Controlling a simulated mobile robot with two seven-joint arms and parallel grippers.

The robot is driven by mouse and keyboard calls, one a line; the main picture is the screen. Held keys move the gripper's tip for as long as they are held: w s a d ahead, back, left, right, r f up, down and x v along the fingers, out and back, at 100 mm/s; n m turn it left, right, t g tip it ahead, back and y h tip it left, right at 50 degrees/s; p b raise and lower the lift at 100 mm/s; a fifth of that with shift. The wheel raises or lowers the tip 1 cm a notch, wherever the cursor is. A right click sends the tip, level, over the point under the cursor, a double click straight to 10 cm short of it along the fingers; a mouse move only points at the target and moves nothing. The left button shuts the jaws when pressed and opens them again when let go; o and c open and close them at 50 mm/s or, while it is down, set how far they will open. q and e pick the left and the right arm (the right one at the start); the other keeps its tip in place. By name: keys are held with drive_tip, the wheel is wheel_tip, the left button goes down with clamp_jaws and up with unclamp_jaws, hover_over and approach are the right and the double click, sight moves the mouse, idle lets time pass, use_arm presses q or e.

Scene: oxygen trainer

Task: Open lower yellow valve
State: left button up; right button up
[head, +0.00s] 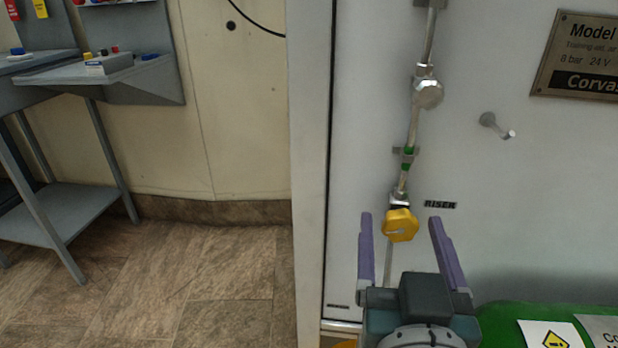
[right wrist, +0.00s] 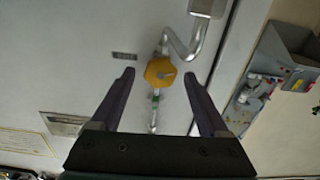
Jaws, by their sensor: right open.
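A yellow valve knob (head: 400,225) sits on the lower part of the thin vertical pipe on the pale cabinet panel, below the RISER label. It also shows in the right wrist view (right wrist: 160,71), near the middle. My right gripper (head: 400,216) is open, with its purple fingers apart to the left and right of the knob in the head view. In the right wrist view the fingers (right wrist: 158,74) also stand apart with the knob between their tips in the picture; the fingers do not appear to touch it. My left gripper is not in view.
A silver knob (head: 428,95) sits higher on the pipe. A metal peg (head: 496,125) sticks out of the panel to the right. A green surface (head: 505,320) with papers is at the lower right. A grey workbench (head: 90,70) stands at the left, with open floor before it.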

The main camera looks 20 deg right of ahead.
drive_tip(key=shift+w+d, duration=0.15)
drive_tip(key=shift+w, duration=0.15)
clamp_jaws()
idle(0.5)
